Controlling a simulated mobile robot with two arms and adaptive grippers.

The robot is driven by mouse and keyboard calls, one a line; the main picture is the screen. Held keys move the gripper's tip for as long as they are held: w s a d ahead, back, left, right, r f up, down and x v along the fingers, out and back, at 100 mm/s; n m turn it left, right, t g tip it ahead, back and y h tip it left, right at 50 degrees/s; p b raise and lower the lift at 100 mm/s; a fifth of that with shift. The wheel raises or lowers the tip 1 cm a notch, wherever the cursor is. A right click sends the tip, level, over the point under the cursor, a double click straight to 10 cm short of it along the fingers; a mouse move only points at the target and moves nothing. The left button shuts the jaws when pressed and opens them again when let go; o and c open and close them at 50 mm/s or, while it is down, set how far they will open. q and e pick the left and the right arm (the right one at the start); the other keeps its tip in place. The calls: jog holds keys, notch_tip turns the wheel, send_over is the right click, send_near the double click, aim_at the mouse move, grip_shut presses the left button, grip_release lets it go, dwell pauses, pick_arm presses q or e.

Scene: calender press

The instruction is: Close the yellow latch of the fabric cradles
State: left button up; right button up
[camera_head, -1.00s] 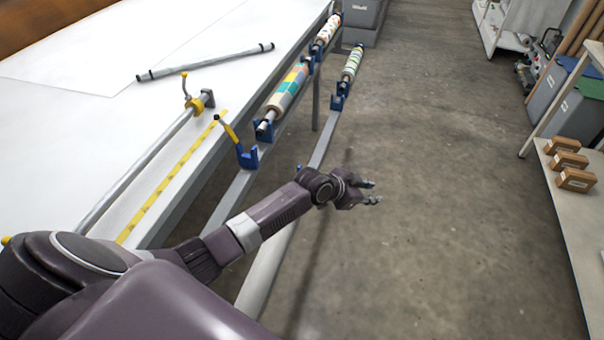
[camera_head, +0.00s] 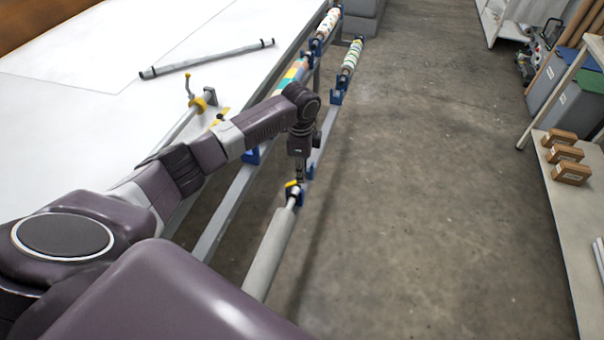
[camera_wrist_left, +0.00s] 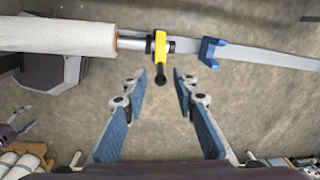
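A yellow latch (camera_wrist_left: 160,52) with a black knob sits at the end shaft of a white roll (camera_wrist_left: 70,38) in the left wrist view. Its knob points toward my fingers. It also shows in the head view as a small yellow piece (camera_head: 292,187) at the end of the pale roll (camera_head: 268,255). My left gripper (camera_wrist_left: 160,86) is open and empty, with its fingertips just short of the knob and on either side of it. In the head view it points down over the lower rail. My arm partly hides another blue cradle (camera_head: 251,156). My right gripper is out of view.
An empty blue cradle (camera_wrist_left: 211,52) stands farther along the rail. The white table (camera_head: 110,150) lies left, with a grey bar (camera_head: 208,59) on it. Patterned rolls hang on the rails at the back. The floor (camera_head: 430,200) right of the rail is clear.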

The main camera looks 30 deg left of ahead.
pick_arm(q)
jog(key=shift+w+f, duration=0.15)
jog(key=shift+f, duration=1.35)
jog(key=shift+c, duration=0.6)
grip_shut()
